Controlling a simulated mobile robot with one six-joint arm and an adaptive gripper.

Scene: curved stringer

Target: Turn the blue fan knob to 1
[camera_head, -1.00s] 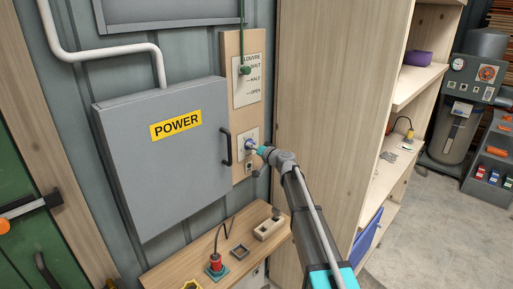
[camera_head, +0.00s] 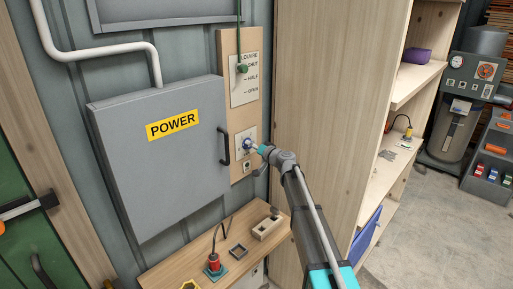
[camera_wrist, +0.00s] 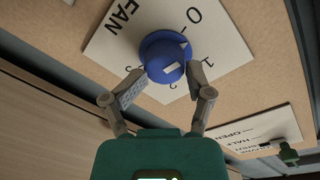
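The blue fan knob (camera_wrist: 164,60) sits on a white FAN plate (camera_wrist: 115,38) marked 0, 1, 2 and 3. A small white pointer on its rim faces the 0. In the head view the knob (camera_head: 247,144) is low on the wooden strip, right of the POWER box. My gripper (camera_wrist: 166,70) is at the knob, its two fingers parted, one on each side of the knob's front. I cannot tell whether the fingertips touch it. In the head view my gripper (camera_head: 257,149) points at the knob from the right; its fingers are small there.
The grey POWER box (camera_head: 165,165) with a black handle (camera_head: 225,146) stands close left. A louvre plate (camera_head: 244,80) with a green lever (camera_head: 241,68) is above the knob. A tall wooden panel (camera_head: 315,100) rises at the right. A wooden bench (camera_head: 190,265) with small parts lies below.

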